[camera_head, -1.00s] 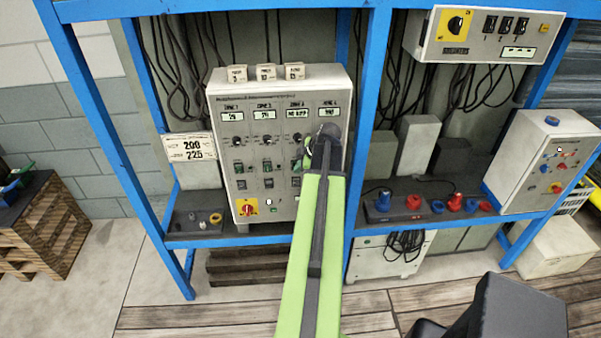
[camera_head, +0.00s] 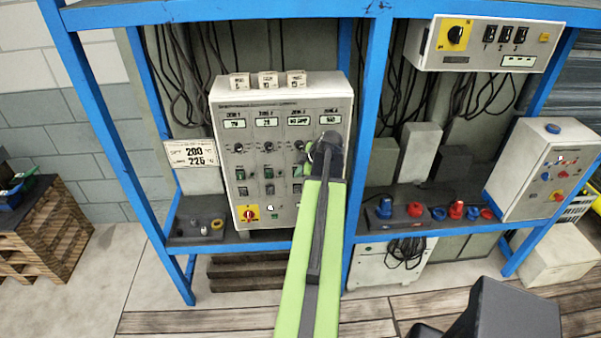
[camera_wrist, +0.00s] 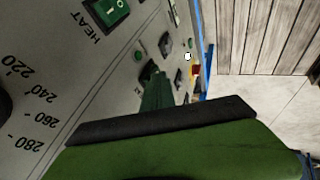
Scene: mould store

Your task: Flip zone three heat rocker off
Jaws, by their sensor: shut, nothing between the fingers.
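The pale heater control panel (camera_head: 283,205) stands on the blue rack, with four zone columns of display, dial and switches. The zone three display (camera_head: 299,121) and dial (camera_head: 298,146) show in the third column. The zone three heat rocker (camera_head: 297,171) is partly hidden beside my arm, so its position is unclear. My gripper (camera_head: 309,157) is shut and empty, close in front of the third and fourth columns. In the wrist view, my gripper (camera_wrist: 156,92) points at the panel face. A green rocker (camera_wrist: 110,10) marked HEAT lies beyond it; I cannot tell its zone.
A card reading 200 and 225 (camera_head: 191,153) is left of the panel. The blue rack post (camera_head: 364,130) is close right of my arm. A switch box (camera_head: 485,42) hangs upper right, and another control box (camera_head: 545,165) stands far right.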

